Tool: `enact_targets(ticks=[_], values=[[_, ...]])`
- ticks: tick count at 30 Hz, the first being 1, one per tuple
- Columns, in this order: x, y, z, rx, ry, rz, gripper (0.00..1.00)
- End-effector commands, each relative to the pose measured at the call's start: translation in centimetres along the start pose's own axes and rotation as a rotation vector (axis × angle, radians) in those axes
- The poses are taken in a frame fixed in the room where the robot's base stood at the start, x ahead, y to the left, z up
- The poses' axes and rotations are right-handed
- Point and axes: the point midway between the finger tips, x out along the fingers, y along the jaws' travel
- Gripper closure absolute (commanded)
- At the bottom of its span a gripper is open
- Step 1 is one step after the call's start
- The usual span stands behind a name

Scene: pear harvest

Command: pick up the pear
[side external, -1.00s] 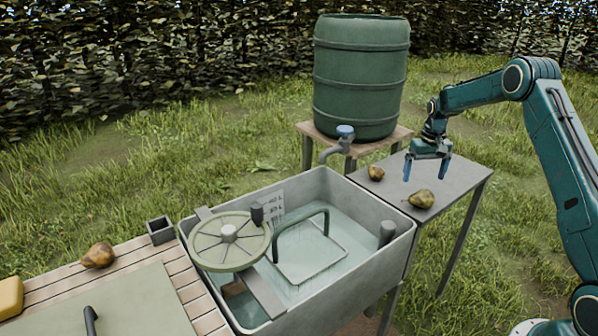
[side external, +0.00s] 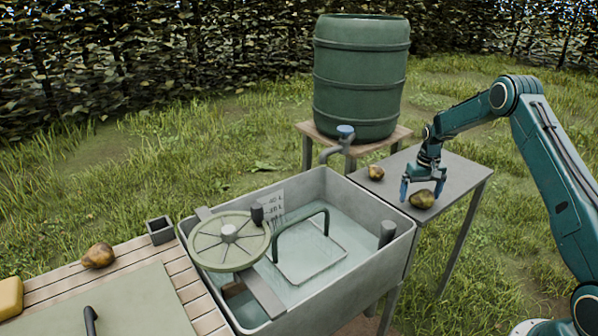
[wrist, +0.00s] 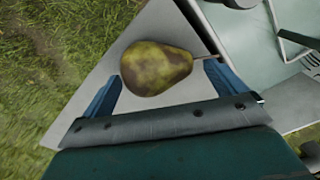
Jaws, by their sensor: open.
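A green-brown pear (side external: 422,199) lies on its side on the grey side table (side external: 462,170). In the wrist view the pear (wrist: 156,68) lies just ahead of and partly between the two blue fingertips, with its stem pointing right. My gripper (side external: 421,190) is open and low over the table, its fingers on either side of the pear. In the wrist view the gripper (wrist: 160,88) holds nothing. I cannot tell whether a finger touches the pear.
A smaller pear (side external: 376,172) lies on the same table near its back left. A water-filled sink (side external: 402,229) adjoins the table on the left. A green barrel (side external: 360,80) with a tap stands behind. Another pear (side external: 98,256) lies on the wooden slats at far left.

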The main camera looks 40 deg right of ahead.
Motion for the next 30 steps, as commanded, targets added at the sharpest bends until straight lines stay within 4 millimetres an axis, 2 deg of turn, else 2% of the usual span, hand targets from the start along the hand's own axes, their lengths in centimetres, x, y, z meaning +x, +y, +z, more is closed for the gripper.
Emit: enact_targets(ticks=[6, 20, 23, 28, 30], values=[[1.37, -0.03, -0.01, 0.000, 0.001, -0.001, 0.04], [1.35, -0.04, -0.01, 0.000, 0.001, -0.001, 0.04], [1.34, -0.04, -0.01, 0.000, 0.001, -0.001, 0.19], [1.34, -0.04, -0.01, 0.000, 0.001, -0.001, 0.53], [1.31, -0.04, -0.03, 0.000, 0.002, -0.001, 0.56]])
